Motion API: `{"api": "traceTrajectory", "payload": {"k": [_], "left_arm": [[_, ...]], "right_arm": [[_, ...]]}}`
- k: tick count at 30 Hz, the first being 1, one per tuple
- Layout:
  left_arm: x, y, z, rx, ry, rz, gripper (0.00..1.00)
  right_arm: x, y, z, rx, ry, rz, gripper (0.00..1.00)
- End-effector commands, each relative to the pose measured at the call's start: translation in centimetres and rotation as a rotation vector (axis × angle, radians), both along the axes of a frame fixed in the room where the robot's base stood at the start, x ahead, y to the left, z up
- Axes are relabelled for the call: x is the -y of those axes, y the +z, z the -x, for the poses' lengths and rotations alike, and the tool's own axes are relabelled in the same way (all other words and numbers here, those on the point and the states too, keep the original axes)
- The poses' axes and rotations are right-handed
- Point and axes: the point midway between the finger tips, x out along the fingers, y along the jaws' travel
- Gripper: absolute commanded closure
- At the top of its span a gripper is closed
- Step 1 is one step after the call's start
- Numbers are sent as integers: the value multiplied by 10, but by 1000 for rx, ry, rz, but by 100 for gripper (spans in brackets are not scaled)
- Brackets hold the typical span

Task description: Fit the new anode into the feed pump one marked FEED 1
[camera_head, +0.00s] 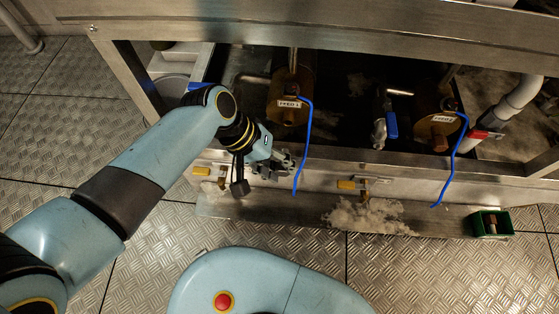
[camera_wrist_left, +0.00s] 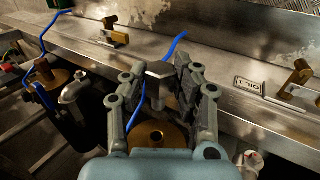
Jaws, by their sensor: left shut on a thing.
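The feed pump marked FEED 1 (camera_head: 288,104) is a brass-coloured cylinder under the frame's top rail. Its round brass end with a dark centre (camera_wrist_left: 158,137) shows below my fingers in the left wrist view. My left gripper (camera_head: 284,163) is beside and in front of this pump. In the left wrist view, my left gripper (camera_wrist_left: 160,82) is shut on a small grey metal piece (camera_wrist_left: 160,70), probably the anode. Its lower part is partly hidden by the fingers. It appears above the brass end; I cannot tell whether they touch. My right gripper is out of view.
A second pump marked FEED 2 (camera_head: 436,130) stands to the right. Blue cables (camera_head: 306,140) hang from both pumps. Yellow-handled valves (camera_head: 347,184) line the front rail. A green box (camera_head: 491,224) holding a brownish piece and a whitish crust (camera_head: 368,215) are on the lower ledge.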

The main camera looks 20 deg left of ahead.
Motion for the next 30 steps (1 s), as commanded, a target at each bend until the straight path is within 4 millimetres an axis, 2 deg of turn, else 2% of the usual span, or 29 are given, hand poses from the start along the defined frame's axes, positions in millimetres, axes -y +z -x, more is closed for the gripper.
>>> {"api": "traceTrajectory", "payload": {"k": [5,10,21,30], "left_arm": [[0,1,-1,1,1,0,100],[0,2,0,1,1,0,100],[-12,-1,-39,0,1,0,100],[-16,0,-55,0,1,0,100]], "right_arm": [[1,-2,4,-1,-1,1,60],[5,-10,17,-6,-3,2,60],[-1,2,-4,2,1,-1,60],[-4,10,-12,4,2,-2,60]]}}
